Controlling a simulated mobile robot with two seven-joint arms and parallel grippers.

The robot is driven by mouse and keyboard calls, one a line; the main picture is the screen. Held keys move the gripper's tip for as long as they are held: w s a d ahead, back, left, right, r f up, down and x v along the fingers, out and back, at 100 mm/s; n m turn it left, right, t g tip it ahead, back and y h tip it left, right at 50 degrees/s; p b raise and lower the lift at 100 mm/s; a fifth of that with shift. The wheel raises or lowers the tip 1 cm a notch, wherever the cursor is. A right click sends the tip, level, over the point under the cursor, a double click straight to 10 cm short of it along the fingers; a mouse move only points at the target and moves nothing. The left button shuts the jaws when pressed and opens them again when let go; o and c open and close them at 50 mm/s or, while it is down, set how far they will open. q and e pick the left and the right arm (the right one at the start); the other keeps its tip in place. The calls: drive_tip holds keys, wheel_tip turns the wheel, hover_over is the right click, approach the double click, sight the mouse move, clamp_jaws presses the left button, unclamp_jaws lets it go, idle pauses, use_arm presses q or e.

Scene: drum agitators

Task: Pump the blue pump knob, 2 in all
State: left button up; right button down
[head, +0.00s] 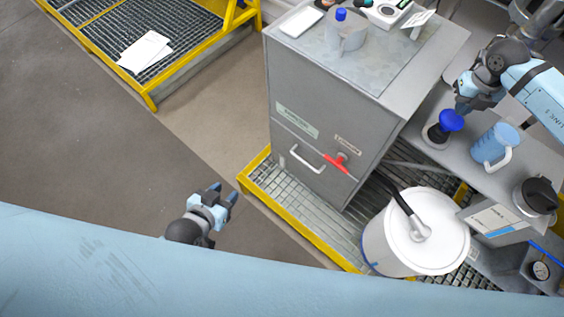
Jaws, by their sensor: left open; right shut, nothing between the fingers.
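The blue pump knob (450,120) sits on top of a dark round base with a pale rim on the grey bench at the right of the head view. My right gripper (466,109) is shut and empty, right at the upper right of the knob; I cannot tell whether it touches it. My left gripper (229,194) is open and empty, low at the left centre, over the floor and far from the knob.
A blue jug (494,146) stands just right of the knob. A white drum (400,250) with a bent black-handled pipe stands on the yellow-edged grating (299,219). A grey cabinet (313,150) with a red handle stands left of the bench.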

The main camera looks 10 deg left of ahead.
sight(454, 118)
idle(0.4)
drive_tip(key=shift+f+b, duration=0.7)
drive_tip(key=shift+f, duration=0.3)
drive_tip(key=shift+f+b, duration=1.25)
drive_tip(key=shift+f, duration=0.55)
drive_tip(key=shift+s+r, duration=0.1)
drive_tip(key=shift+r+p, duration=1.6)
drive_tip(key=shift+r, duration=1.05)
